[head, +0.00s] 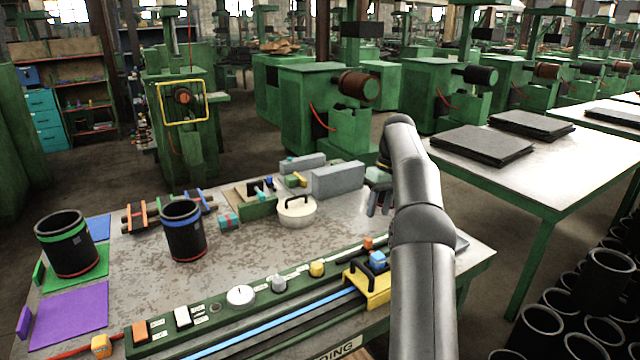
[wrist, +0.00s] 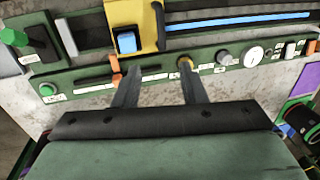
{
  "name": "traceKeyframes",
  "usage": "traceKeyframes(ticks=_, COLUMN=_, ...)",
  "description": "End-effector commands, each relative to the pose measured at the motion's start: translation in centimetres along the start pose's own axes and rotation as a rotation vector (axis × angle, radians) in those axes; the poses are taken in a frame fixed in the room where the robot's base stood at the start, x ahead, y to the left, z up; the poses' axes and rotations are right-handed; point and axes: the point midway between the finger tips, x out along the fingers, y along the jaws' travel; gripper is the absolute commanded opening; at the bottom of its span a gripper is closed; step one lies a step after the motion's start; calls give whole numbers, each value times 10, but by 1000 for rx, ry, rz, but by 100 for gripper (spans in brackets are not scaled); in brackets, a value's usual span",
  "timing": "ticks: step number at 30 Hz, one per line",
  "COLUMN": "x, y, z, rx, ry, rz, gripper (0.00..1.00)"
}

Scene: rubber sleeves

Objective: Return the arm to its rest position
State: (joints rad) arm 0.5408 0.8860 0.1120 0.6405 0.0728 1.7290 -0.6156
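My arm (head: 421,240) reaches up and over the right part of the table in the head view. My gripper (head: 379,197) points down above the table's right side, partly hidden by the arm. In the wrist view my gripper (wrist: 157,85) shows two fingers spread apart with nothing between them. A black sleeve with a green band (head: 66,244) stands upright on the green mat (head: 92,277) at the left. A black sleeve with a blue band (head: 183,231) stands upright to its right, on bare metal, apart from the gripper.
A control strip (head: 215,308) with knobs and a gauge runs along the front edge, beside a yellow block with a black handle (head: 371,284). A lidded white pot (head: 296,212) and grey blocks (head: 338,180) stand behind. A purple mat (head: 68,312) lies front left. Mid-table is mostly clear.

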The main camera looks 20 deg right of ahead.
Motion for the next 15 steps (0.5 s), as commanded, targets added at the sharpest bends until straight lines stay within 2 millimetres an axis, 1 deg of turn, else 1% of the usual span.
traceKeyframes(ticks=3, x=0, y=-2, z=0, rx=0, ry=0, rz=1, gripper=38)
traceKeyframes(ticks=5, x=-2, y=-8, z=-1, rx=-1, ry=-1, rz=5, gripper=38)
traceKeyframes(ticks=8, x=-8, y=-34, z=-1, rx=1, ry=-8, rz=20, gripper=38)
traceKeyframes(ticks=11, x=-13, y=-80, z=6, rx=11, ry=-14, rz=49, gripper=38)
traceKeyframes(ticks=12, x=-13, y=-101, z=12, rx=16, ry=-16, rz=62, gripper=38)
traceKeyframes(ticks=14, x=-12, y=-132, z=25, rx=26, ry=-16, rz=83, gripper=38)
traceKeyframes(ticks=15, x=-9, y=-152, z=36, rx=35, ry=-15, rz=96, gripper=38)
